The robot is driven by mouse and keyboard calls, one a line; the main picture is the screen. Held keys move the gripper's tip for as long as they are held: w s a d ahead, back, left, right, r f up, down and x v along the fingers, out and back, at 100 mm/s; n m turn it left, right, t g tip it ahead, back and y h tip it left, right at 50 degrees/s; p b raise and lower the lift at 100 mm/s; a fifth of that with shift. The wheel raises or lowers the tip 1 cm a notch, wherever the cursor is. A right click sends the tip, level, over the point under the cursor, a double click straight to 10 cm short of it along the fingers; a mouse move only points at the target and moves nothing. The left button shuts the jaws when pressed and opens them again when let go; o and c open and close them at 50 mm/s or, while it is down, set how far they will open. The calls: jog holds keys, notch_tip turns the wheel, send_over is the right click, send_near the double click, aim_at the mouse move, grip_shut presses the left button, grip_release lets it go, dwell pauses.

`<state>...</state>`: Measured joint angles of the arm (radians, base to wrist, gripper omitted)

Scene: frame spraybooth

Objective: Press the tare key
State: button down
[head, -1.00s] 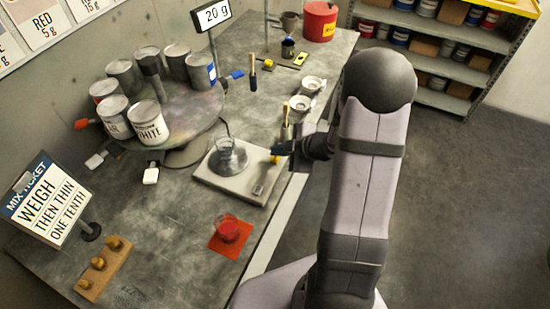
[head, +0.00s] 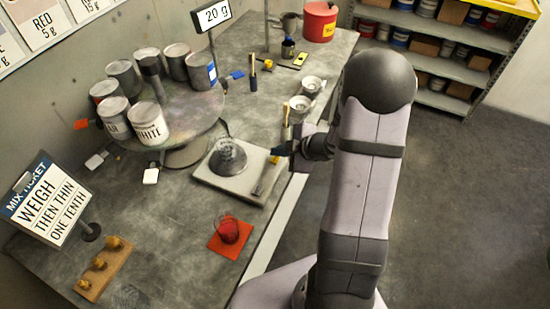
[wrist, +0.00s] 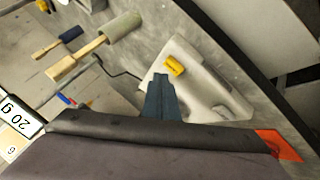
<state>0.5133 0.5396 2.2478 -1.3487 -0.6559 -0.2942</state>
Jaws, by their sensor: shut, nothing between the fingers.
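The pale scale (head: 212,183) stands on the bench with a clear glass cup (head: 228,156) on its round plate. A dark grey strip (head: 262,187) shows near its right corner. In the wrist view a yellow key-like block (wrist: 174,65) sits on the scale's white body (wrist: 200,75); I cannot read any label on it. My gripper (head: 282,151) is shut and empty at the scale's right edge. Its dark blue fingers (wrist: 160,97) point toward the yellow block in the wrist view; I cannot tell whether they touch anything.
A display (head: 212,16) reads 20 g. A turntable (head: 200,110) with several paint cans stands left of the scale. A brush (head: 286,122) and small bowls (head: 311,84) lie behind my gripper.

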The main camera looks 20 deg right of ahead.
jog(key=shift+f, duration=0.1)
dwell(0.6)
jog(key=shift+f, duration=0.35)
jog(key=shift+f+b, duration=0.4)
jog(key=shift+b, duration=0.15)
dwell(0.6)
jog(key=shift+r, duration=0.1)
jog(key=shift+r+p, duration=0.75)
jog(key=shift+p, duration=0.2)
jog(key=shift+r, duration=0.1)
notch_tip(320, 180, up, 5)
jog(key=p, duration=0.5)
dwell(0.8)
